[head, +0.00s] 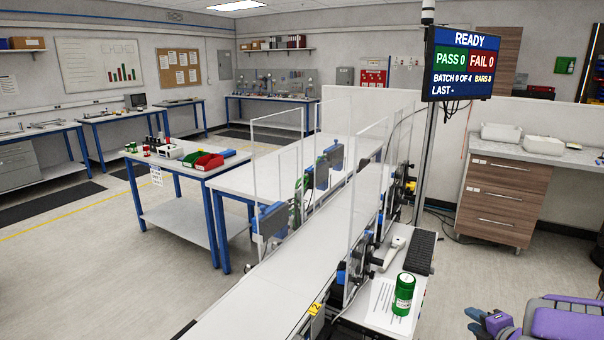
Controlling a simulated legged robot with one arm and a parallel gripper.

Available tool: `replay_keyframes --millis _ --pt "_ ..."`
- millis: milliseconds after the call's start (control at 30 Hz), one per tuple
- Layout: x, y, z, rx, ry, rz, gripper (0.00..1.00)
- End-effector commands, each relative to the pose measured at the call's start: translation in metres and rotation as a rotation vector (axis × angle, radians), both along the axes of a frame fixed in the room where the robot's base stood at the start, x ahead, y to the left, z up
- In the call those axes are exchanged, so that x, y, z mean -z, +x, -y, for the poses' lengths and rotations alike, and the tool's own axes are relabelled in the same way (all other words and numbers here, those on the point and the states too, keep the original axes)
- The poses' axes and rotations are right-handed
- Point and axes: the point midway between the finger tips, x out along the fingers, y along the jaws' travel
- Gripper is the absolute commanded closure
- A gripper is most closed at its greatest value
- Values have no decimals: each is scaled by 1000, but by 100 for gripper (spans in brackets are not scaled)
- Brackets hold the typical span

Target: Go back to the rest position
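My purple and blue-grey gripper (476,320) shows at the bottom right corner of the head view, with part of my arm behind it cut off by the frame edge. It is to the right of the small white side table (420,310) and apart from it, over the floor. I see nothing held in it, but its fingers are too small and partly cut off to tell whether they are open or shut.
A white belt conveyor (265,295) with clear upright panels runs away from the bottom centre. A display (461,62) reads READY. Floor right of the side table is clear.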

Motion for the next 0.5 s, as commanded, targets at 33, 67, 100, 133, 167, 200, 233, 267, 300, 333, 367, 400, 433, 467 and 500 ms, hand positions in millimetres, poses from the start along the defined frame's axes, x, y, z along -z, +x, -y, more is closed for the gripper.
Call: replay_keyframes --millis 33,67,100,133,167,200,233,267,300,333,367,400,433,467,500 --pt "-15 6 1 72 -5 -18 68" --pt "-22 7 4 127 -1 -32 68" --pt "-29 6 6 200 11 -50 68" --pt "-36 5 8 255 23 -60 68" --pt "-43 3 8 310 36 -67 68" --pt "-51 -1 7 383 59 -78 68" --pt "-55 -5 6 439 77 -89 68" --pt "-61 -9 3 492 98 -94 68" --pt "-68 -16 -1 563 130 -103 68" --pt "-72 -22 -5 616 156 -110 68" --pt "-76 -28 -10 669 184 -118 68" --pt "-81 -37 -17 736 225 -126 68" --pt "-83 -44 -24 784 257 -134 68" --pt "-84 -53 -32 835 290 -145 68" --pt "-87 -65 -43 899 336 -160 68"
